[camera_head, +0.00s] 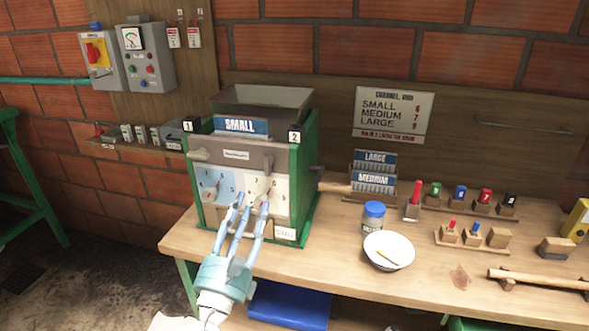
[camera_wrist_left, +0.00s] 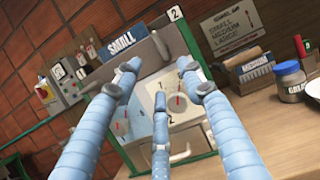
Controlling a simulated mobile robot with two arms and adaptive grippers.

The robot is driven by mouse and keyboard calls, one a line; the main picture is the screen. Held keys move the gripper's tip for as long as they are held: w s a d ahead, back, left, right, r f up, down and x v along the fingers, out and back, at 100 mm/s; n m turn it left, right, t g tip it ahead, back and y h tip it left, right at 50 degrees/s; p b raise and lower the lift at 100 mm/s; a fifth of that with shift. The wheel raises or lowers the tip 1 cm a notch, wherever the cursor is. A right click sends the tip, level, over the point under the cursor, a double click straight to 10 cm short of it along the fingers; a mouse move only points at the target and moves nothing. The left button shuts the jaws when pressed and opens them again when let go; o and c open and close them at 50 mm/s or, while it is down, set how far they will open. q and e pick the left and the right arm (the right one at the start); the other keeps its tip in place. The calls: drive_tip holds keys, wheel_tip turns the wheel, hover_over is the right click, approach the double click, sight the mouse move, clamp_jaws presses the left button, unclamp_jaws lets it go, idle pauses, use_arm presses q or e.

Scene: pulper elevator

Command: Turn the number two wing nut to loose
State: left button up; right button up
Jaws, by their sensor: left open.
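The green machine stands on the wooden bench with a SMALL sign (camera_head: 240,125) on top and a tag 2 (camera_head: 294,137) at its upper right corner. Below that tag, a grey wing-like piece (camera_head: 268,162), apparently the number two wing nut, sits above the right dial (camera_head: 279,190). Its exact angle is hard to read. My left gripper (camera_head: 250,203) is open and empty, its light blue fingers up in front of the right dial. In the left wrist view, the fingers (camera_wrist_left: 160,78) are spread before the machine's face and partly hide it; contact cannot be told. My right gripper is out of view.
A left dial (camera_head: 216,186) is beside the right one. On the bench to the right are a blue-lidded jar (camera_head: 374,215), a white bowl (camera_head: 388,250), MEDIUM and LARGE plates (camera_head: 373,178) in a rack, and colored pegs. Control boxes (camera_head: 147,57) hang at the upper left.

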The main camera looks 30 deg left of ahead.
sight(269, 163)
use_arm(q)
drive_tip(key=r+p+x, duration=0.1)
drive_tip(key=p+x, duration=0.3)
drive_tip(key=x, duration=0.7)
drive_tip(key=shift+s+r+p, duration=0.2)
drive_tip(key=shift+s+p, duration=0.1)
drive_tip(key=shift+p, duration=0.05)
drive_tip(key=shift+d, duration=0.2)
clamp_jaws()
